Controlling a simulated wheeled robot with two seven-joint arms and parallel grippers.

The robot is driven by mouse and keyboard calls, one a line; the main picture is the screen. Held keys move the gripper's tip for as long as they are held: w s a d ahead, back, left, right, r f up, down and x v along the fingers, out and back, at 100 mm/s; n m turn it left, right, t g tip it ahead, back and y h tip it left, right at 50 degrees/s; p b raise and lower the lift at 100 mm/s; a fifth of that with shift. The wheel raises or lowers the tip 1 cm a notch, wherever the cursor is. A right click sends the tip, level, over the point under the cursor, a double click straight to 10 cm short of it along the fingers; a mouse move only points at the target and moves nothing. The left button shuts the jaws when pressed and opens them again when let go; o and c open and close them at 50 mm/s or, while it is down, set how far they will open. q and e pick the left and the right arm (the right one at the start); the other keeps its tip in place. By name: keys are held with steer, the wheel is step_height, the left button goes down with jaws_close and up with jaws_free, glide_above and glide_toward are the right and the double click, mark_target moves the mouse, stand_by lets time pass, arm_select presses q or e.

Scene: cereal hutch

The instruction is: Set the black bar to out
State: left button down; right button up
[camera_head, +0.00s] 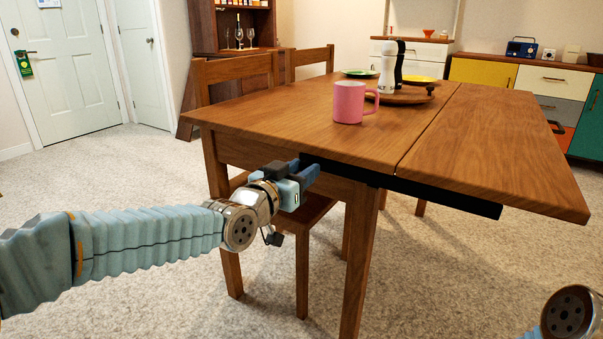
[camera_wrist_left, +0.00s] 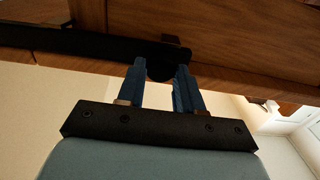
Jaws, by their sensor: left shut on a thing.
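The black bar (camera_head: 440,190) runs along under the near edge of the wooden table (camera_head: 270,118). Its right part reaches beneath the raised table leaf (camera_head: 490,140). My left gripper (camera_head: 308,172) is at the bar's left end, below the table edge. In the left wrist view, the two blue fingers (camera_wrist_left: 160,88) are shut on the rounded end of the black bar (camera_wrist_left: 100,46). The fingers hide part of that end in the head view. Part of my right arm shows at the lower right of the head view, but its gripper is out of the picture.
A pink mug (camera_head: 349,102) stands on the table near the gripper. Behind it are a wooden tray (camera_head: 405,98), a yellow plate (camera_head: 419,79) and a green plate (camera_head: 358,72). Wooden chairs (camera_head: 238,68) stand at the table's left side. The carpet in front is clear.

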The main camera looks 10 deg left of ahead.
arm_select(q)
steer(key=c, duration=0.8)
jaws_free()
steer(key=shift+s+d, duration=0.1)
steer(key=shift+d, duration=0.25)
steer(key=shift+o, duration=0.2)
steer(key=shift+a, duration=0.1)
steer(key=v, duration=1.3)
steer(key=shift+s+p, duration=0.35)
steer(key=shift+s, duration=0.05)
steer(key=shift+a, duration=0.1)
